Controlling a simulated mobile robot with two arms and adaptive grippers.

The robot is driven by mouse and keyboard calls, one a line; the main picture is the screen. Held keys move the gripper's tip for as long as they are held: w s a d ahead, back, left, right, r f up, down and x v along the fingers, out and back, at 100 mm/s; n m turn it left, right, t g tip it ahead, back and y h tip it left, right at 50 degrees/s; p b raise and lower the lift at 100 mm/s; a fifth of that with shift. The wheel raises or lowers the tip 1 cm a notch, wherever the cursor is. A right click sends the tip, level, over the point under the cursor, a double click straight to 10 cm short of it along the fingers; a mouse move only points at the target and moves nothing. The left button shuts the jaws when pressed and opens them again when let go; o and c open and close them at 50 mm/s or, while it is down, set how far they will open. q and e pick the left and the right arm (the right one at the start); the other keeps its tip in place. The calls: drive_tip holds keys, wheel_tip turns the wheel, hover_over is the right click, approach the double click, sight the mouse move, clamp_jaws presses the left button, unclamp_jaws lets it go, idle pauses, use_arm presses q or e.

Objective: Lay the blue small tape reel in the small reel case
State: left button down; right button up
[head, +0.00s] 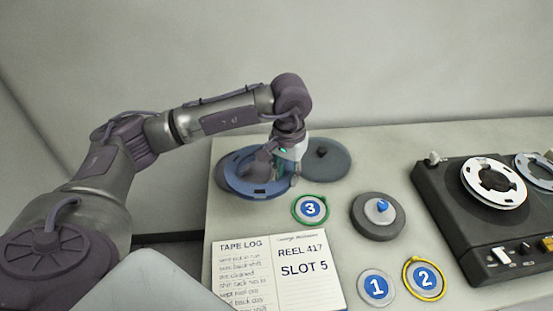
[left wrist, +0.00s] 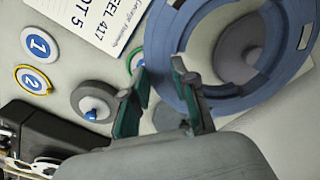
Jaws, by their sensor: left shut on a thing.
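The blue reel (head: 246,188) is a flat ring with slots at the back left of the table; it also shows in the left wrist view (left wrist: 295,66). My left gripper (head: 276,172) is shut on its right-hand rim. Through the ring's centre I see a grey round piece with a darker middle (left wrist: 238,52), which looks like the case base under the reel. A dark edge of it (head: 219,178) shows at the reel's left. I cannot tell whether the reel rests on it or hangs just above. A grey round lid with a dark knob (head: 330,163) lies just right of my gripper.
A grey disc with a blue-topped knob (head: 378,224) stands mid-table. Round tags 3 (head: 310,209), 1 (head: 376,288) and 2 (head: 425,279) lie nearby. A tape log (head: 279,272) lies in front. A tape deck (head: 455,215) with a white reel fills the right.

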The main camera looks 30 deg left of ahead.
use_arm(q)
drive_tip(key=w+a+f+b, duration=0.3)
drive_tip(key=w+a+f, duration=0.2)
drive_tip(key=w+a, duration=0.15)
drive_tip(key=n+b, duration=0.1)
drive_tip(key=b, duration=0.2)
hover_over(264, 178)
wheel_tip(264, 178, down, 4)
drive_tip(key=shift+w+a+f, duration=0.1)
drive_tip(key=shift+f+b, duration=0.9)
drive_tip(key=shift+f, duration=1)
use_arm(e)
wheel_tip(264, 178, down, 9)
drive_tip(key=shift+w+d, duration=0.15)
drive_tip(key=shift+d, duration=0.1)
drive_tip(key=shift+a+f, duration=0.2)
drive_tip(key=shift+a, duration=0.05)
use_arm(q)
drive_tip(key=shift+f+b, duration=0.35)
drive_tip(key=shift+b, duration=0.05)
use_arm(e)
drive_tip(key=shift+d+f, duration=0.2)
drive_tip(key=shift+f, duration=0.1)
use_arm(q)
drive_tip(key=shift+f+b, duration=0.65)
drive_tip(key=shift+f, duration=0.25)
use_arm(e)
drive_tip(key=shift+a+f, duration=0.15)
drive_tip(key=shift+f, duration=0.55)
